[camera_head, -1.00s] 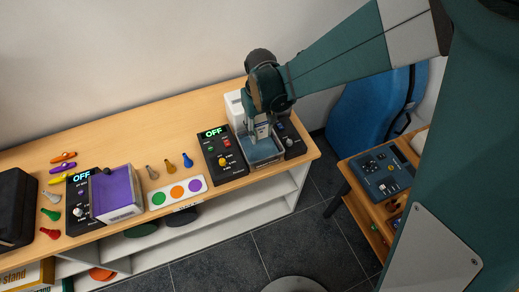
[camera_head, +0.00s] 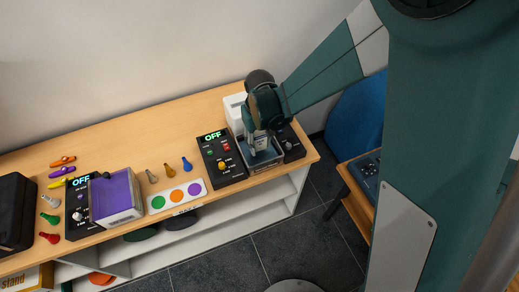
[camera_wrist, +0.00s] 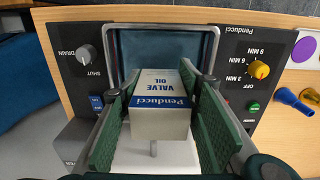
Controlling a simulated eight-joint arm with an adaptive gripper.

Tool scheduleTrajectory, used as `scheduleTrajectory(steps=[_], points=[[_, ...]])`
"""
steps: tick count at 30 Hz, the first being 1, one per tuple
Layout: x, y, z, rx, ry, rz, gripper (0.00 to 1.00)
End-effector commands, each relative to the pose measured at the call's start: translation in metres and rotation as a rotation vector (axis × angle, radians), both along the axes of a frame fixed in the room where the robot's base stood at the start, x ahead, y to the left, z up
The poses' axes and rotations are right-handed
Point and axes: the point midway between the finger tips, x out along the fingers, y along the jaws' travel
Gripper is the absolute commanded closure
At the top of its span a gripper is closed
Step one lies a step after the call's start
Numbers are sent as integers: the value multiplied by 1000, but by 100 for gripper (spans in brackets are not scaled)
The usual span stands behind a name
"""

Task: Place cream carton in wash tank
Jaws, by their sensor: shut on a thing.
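The cream carton (camera_wrist: 160,122) is a small box with a blue band, marked "Penducci" and "VALVE OIL". My gripper (camera_wrist: 160,84) is shut on it, with a green finger pad on either side. In the head view my gripper (camera_head: 258,141) holds the carton (camera_head: 261,145) upright at the wash tank. The wash tank (camera_head: 266,165) is a grey-rimmed basin between two black panels; its rim (camera_wrist: 211,45) and dark inside also show in the wrist view. The carton overlaps the tank opening. I cannot tell whether its bottom touches the tank floor.
A black panel (camera_head: 213,163) reading OFF stands left of the tank, and a drain-knob panel (camera_head: 293,147) stands right. A white block (camera_head: 234,108) is behind.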

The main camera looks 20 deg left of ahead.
Motion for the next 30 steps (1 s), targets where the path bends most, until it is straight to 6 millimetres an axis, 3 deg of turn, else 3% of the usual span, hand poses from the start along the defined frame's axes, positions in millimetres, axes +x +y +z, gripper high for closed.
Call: scheduleTrajectory(steps=[17, 30], points=[[0, 0, -8, 0, 0, 0, 80], [0, 0, -43, 0, 0, 0, 80]])
